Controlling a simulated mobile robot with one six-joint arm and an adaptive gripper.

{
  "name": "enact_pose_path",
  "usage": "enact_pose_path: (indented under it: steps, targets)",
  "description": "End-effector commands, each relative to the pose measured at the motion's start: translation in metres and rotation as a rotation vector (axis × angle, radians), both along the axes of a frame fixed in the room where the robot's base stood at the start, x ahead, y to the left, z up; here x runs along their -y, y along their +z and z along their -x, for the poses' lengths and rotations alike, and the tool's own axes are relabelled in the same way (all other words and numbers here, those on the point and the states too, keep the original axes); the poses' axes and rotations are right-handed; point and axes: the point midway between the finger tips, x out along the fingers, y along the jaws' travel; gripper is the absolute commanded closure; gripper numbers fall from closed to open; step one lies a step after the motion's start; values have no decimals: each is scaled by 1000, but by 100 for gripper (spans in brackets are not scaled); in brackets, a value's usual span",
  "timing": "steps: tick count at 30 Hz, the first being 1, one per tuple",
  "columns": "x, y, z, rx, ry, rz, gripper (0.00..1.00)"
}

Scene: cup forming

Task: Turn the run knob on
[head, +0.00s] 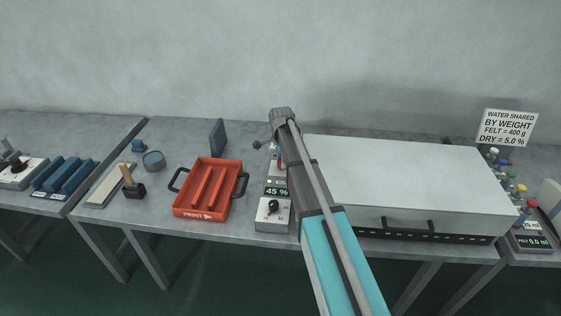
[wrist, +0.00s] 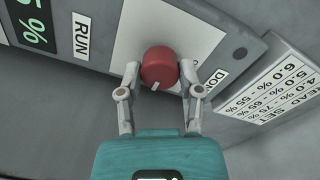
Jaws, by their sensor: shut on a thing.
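In the wrist view, a round red knob (wrist: 158,66) sits on a pale plate on a grey panel. The knob's white mark points down toward my gripper. My gripper (wrist: 161,76) has one finger on each side of the knob and is shut on it. In the head view, my arm hides most of the panel and the fingers; a bit of red (head: 280,160) shows beside the arm.
A 45 % display (head: 277,191) and a box with a black knob (head: 272,207) stand in front. An orange tray (head: 236,196) is to the left. A large white-topped unit (head: 400,180) is close on the right. A printed card (wrist: 272,88) stands beside the panel.

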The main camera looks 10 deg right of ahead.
Motion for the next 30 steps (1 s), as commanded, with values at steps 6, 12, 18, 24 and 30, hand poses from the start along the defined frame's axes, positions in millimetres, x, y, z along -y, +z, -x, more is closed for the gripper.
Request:
enact_pose_path:
  steps: [6, 12, 18, 24, 30]
  targets:
    - [-2, 0, -2, 3, 1, -5, 29]
    - [-1, 0, -1, 3, 1, -2, 18]
    - [0, 0, -1, 2, 1, -1, 18]
    - [0, 1, -1, 2, 1, -1, 18]
    - [0, 12, -1, 2, 1, -1, 18]
